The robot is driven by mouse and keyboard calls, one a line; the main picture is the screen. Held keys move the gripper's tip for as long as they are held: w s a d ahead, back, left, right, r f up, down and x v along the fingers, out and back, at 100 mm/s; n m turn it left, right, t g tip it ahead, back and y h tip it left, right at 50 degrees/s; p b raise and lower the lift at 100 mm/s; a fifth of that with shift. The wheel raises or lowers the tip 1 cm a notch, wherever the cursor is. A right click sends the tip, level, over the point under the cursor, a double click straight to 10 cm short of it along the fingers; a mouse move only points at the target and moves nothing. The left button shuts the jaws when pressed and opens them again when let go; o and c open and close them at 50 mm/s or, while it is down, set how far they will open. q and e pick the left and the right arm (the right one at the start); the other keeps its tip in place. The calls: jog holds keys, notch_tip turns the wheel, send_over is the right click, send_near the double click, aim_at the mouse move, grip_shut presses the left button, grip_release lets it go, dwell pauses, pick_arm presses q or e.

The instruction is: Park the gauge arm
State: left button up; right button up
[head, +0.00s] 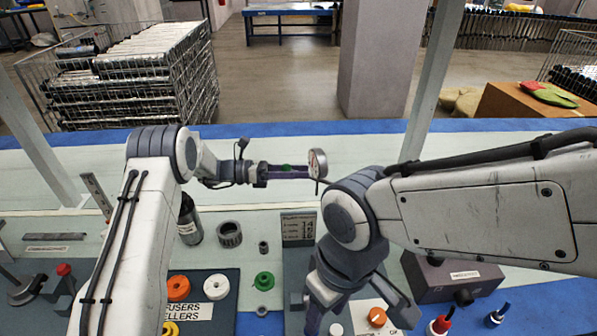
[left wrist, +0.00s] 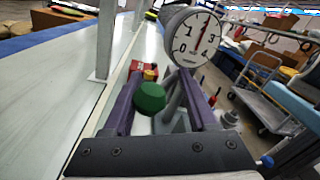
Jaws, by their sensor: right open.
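The gauge (head: 317,163) has a round white dial in a grey case, above the back of the bench. Its dial also shows in the left wrist view (left wrist: 197,40), with a grey rod (left wrist: 175,97) below it. A green knob (left wrist: 150,97) sits beside the rod and shows in the head view (head: 286,168). My left gripper (head: 300,172) has its purple fingers on either side of the knob and rod. The fingers look apart, with no clear grip on either. My right gripper (head: 350,312) is open, low at the front of the bench, away from the gauge.
A dark bottle (head: 189,220), a grey ring (head: 230,235) and a small sign (head: 298,228) stand mid-bench. Orange (head: 178,288), white (head: 216,286) and green (head: 264,280) round parts sit in front. A dark box (head: 450,277) stands right. The pale bench back is largely clear.

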pick_arm(q)
jog(key=shift+o, duration=0.3)
jog(key=shift+d+f, duration=0.15)
jog(key=shift+d, duration=0.05)
jog(key=a, duration=1)
jog(key=shift+w+a+b, duration=0.15)
jog(key=shift+a+b, duration=0.1)
jog(key=shift+b, duration=0.1)
